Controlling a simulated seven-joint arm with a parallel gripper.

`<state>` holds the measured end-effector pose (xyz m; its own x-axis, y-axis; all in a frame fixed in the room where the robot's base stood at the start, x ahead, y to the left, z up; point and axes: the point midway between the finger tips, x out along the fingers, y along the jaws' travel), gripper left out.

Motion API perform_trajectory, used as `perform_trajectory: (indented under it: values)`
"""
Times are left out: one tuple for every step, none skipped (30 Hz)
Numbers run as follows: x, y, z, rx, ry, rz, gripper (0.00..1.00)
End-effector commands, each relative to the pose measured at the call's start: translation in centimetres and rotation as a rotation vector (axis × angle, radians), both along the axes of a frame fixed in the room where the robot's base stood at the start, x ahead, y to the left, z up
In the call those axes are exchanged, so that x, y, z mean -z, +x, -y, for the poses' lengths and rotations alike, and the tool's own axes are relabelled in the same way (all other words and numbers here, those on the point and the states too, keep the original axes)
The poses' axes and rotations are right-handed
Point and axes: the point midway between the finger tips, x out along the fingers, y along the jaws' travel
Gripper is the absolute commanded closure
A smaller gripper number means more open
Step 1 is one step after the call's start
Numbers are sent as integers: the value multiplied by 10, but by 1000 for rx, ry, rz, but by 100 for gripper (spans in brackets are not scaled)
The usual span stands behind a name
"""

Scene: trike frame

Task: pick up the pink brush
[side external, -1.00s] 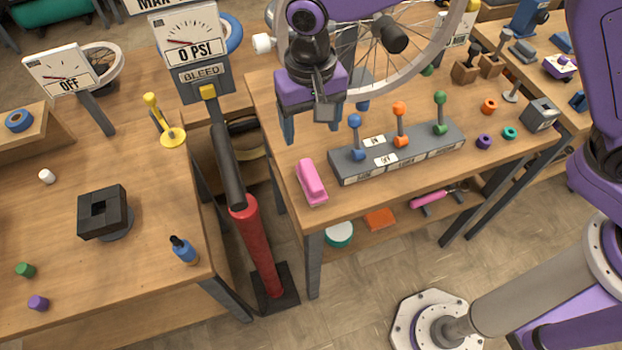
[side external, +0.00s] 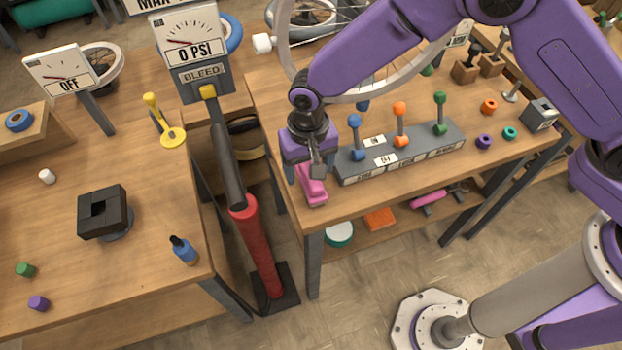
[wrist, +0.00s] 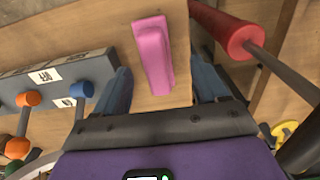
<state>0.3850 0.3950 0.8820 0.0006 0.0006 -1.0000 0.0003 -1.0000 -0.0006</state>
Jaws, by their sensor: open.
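The pink brush (side external: 313,190) lies on the right table, close to its front left corner and left of the grey lever box. My gripper (side external: 306,176) is over the brush in the side view, hiding its far end. In the wrist view the brush (wrist: 153,55) lies lengthwise in the gap between the two blue fingers of my gripper (wrist: 160,85). The fingers are apart, with one on each side of the brush, and nothing is held. I cannot tell how far above the tabletop the fingertips are.
The grey lever box (side external: 400,150) with blue, orange and green levers stands just right of the brush. A red pump (side external: 258,245) stands left of the table edge. A bicycle wheel (side external: 372,95) is behind my gripper. Bare tabletop (side external: 355,200) lies in front of the box.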

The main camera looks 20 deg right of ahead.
Motion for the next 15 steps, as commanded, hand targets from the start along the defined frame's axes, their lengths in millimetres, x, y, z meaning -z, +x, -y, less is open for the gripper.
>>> perform_trajectory:
  values:
    - [6,-1,1,0,-3,-2,28]
    - [9,-1,2,0,-3,-2,28]
    - [15,-1,3,0,-3,-2,28]
    - [19,-1,4,1,-4,-3,28]
    - [24,-1,5,1,-4,-3,28]
    - [30,-1,6,1,-3,-2,28]
    - [34,-1,6,0,-3,-2,28]
    - [37,-1,5,0,-3,-2,28]
    - [41,-1,5,0,-2,-2,28]
    - [44,-1,5,0,-2,-1,28]
    - [46,-1,5,0,-1,-1,28]
    - [48,-1,5,0,-1,0,28]
    - [49,-1,5,0,-1,0,28]
    - [50,-1,5,0,-1,0,28]
    - [50,-1,5,0,-1,0,28]
